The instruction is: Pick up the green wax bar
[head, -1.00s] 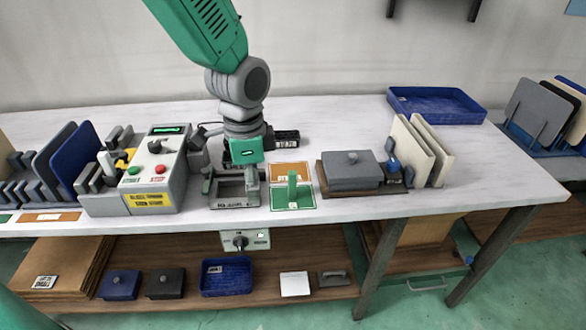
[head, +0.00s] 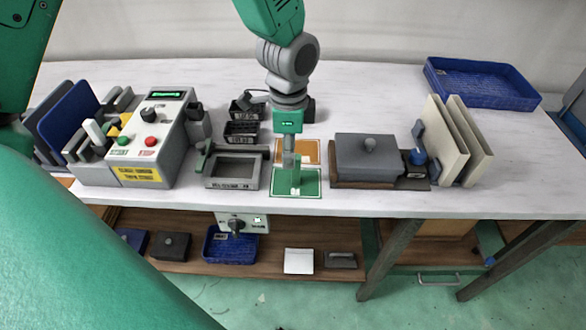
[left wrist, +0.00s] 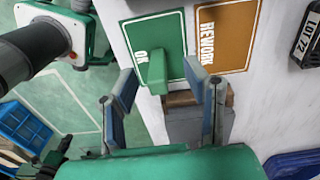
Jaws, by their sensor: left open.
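The green wax bar (head: 296,181) stands on the green card (head: 310,191) near the table's front edge. In the left wrist view the bar (left wrist: 156,72) rises from the card marked OK (left wrist: 172,28). My left gripper (head: 291,161) points down over the bar in the head view and partly covers it. In the left wrist view the left gripper (left wrist: 158,68) is open, with one finger on each side of the bar. Gaps show between fingers and bar. My right gripper is not in view.
An orange REWORK card (left wrist: 226,32) lies beside the green one. A grey tray fixture (head: 234,171) stands to the left, with a control box (head: 155,140) beyond. A grey lidded block (head: 368,158) stands close on the right. A blue tray (head: 481,84) is at back right.

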